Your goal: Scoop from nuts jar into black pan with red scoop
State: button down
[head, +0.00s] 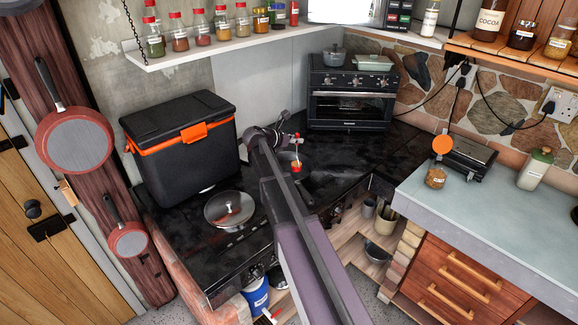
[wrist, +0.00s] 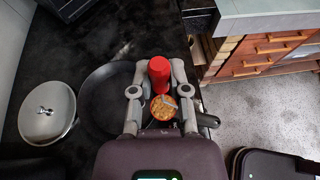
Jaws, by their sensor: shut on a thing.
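My gripper (wrist: 160,88) is shut on the red scoop (wrist: 160,72), its fingers on either side of it. Orange-brown pieces that look like nuts (wrist: 163,108) show in a round shape just below the red part in the wrist view. In the head view the gripper (head: 294,150) and red scoop (head: 296,167) are by the black pan (head: 284,158). In the wrist view the pan (wrist: 100,98) lies left of the fingers, partly hidden. A small labelled jar with brown contents (head: 436,178), apparently the nuts jar, stands open on the right counter.
A pan lid (head: 230,208) lies on the black worktop left of the pan. A cool box (head: 180,145) and an oven (head: 350,100) stand behind. An orange disc (head: 442,145) is by a grill (head: 470,155) on the right counter.

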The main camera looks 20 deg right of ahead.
jog(key=w+d+f+m+g+b, duration=0.1)
jog(key=w+f+b, duration=0.1)
jog(key=w, duration=0.5)
jog(key=w+d+f+m+g+b, duration=0.1)
jog(key=w+f+m+g+b, duration=0.1)
jog(key=w, duration=0.6)
notch_tip(320, 180, down, 2)
jog(key=shift+w+f+b, duration=0.15)
jog(key=shift+w+b, duration=0.1)
jog(key=shift+b, duration=0.6)
jog(key=shift+s, duration=0.15)
